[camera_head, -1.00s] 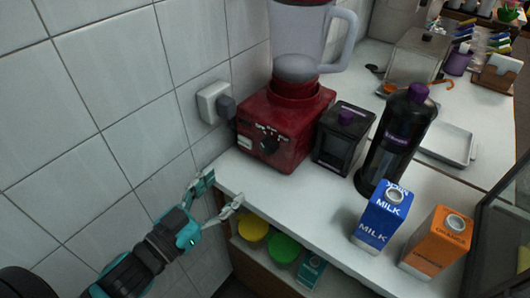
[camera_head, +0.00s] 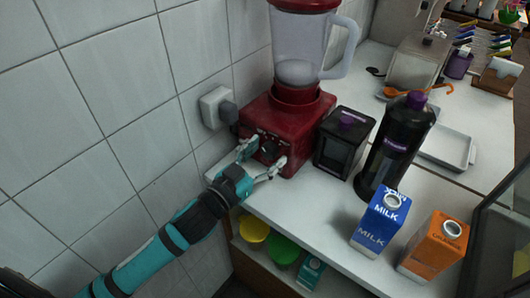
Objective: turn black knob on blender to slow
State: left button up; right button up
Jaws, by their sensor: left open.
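The red blender (camera_head: 304,118) stands on the white counter against the tiled wall, with a clear jug (camera_head: 300,50) on top. Its black knob (camera_head: 269,150) is on the front face of the base. My left gripper (camera_head: 264,162) is open right in front of that face, its fingers spread to either side of the knob. I cannot tell whether the fingers touch the knob or what setting it points to. My right gripper does not show.
A black box with a purple knob (camera_head: 341,141) and a dark bottle (camera_head: 396,146) stand right of the blender. Blue milk (camera_head: 380,221) and orange (camera_head: 433,252) cartons stand near the front edge. A wall socket (camera_head: 215,106) is at left. Yellow and green lids sit on a shelf below.

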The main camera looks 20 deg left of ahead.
pick_arm(q)
jog(key=shift+w, duration=0.1)
jog(key=c, duration=1.2)
jog(key=m+p, duration=0.2)
jog(key=m, duration=0.1)
jog(key=shift+r+m, duration=0.15)
jog(key=shift+m, duration=0.15)
jog(key=shift+m+p, duration=0.85)
jog(key=shift+m, duration=1.15)
